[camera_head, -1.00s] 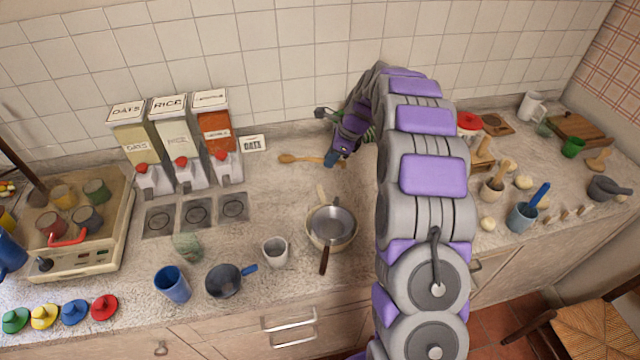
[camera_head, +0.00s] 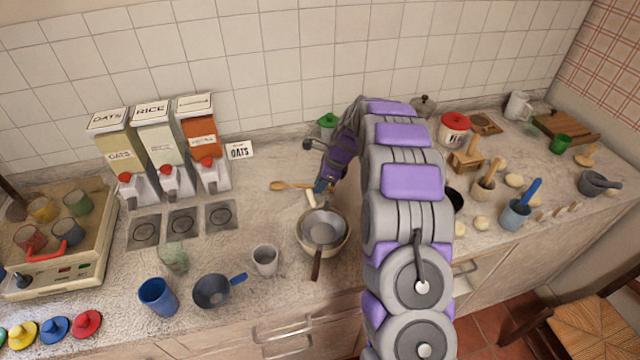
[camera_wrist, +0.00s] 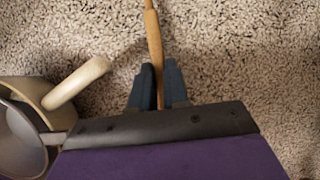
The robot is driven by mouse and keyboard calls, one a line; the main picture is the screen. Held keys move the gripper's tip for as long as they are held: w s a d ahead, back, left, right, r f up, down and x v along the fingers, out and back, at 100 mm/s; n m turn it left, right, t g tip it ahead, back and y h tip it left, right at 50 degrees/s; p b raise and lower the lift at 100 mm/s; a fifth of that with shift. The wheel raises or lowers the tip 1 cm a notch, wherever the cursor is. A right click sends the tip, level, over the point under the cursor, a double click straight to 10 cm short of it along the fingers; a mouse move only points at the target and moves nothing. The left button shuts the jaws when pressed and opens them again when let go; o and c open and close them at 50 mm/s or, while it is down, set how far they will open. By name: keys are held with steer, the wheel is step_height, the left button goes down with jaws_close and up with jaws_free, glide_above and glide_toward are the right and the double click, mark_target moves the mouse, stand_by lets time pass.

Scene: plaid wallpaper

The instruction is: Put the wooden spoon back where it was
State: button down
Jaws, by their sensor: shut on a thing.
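The wooden spoon (camera_head: 288,186) lies across the back of the counter in the head view, its bowl to the left and its handle toward my gripper (camera_head: 322,187). In the wrist view the spoon handle (camera_wrist: 153,42) runs down between the two dark fingers of my gripper (camera_wrist: 158,88), which are shut on it. The spoon is at or just above the speckled counter; I cannot tell whether it touches. The spoon's bowl is out of the wrist view.
A white cup (camera_head: 265,260) stands nearer.

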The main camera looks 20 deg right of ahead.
steer(key=c, duration=1.1)
jaws_free()
steer(key=p+v, duration=0.3)
steer(key=v, duration=0.9)
steer(key=s+a+r+n+g, duration=0.1)
steer(key=s+a+r+n, duration=0.45)
steer(key=s, duration=0.25)
steer(key=s+a+r+n+g+h, duration=0.1)
steer(key=s+a+r+n, duration=0.15)
steer(key=s, duration=0.35)
steer(key=s+a+r+n+h, duration=0.1)
steer(key=s+a+r+n, duration=0.15)
steer(key=s, duration=0.45)
steer(key=s+n, duration=0.4)
steer(key=s, duration=0.4)
steer(key=s+n+g+h, duration=0.1)
steer(key=s+n, duration=0.3)
steer(key=s, duration=0.5)
steer(key=s+d+f+n+h, duration=0.1)
steer(key=s+n, duration=0.3)
steer(key=s, duration=0.5)
steer(key=shift+s+g, duration=0.15)
steer(key=shift+g, duration=0.25)
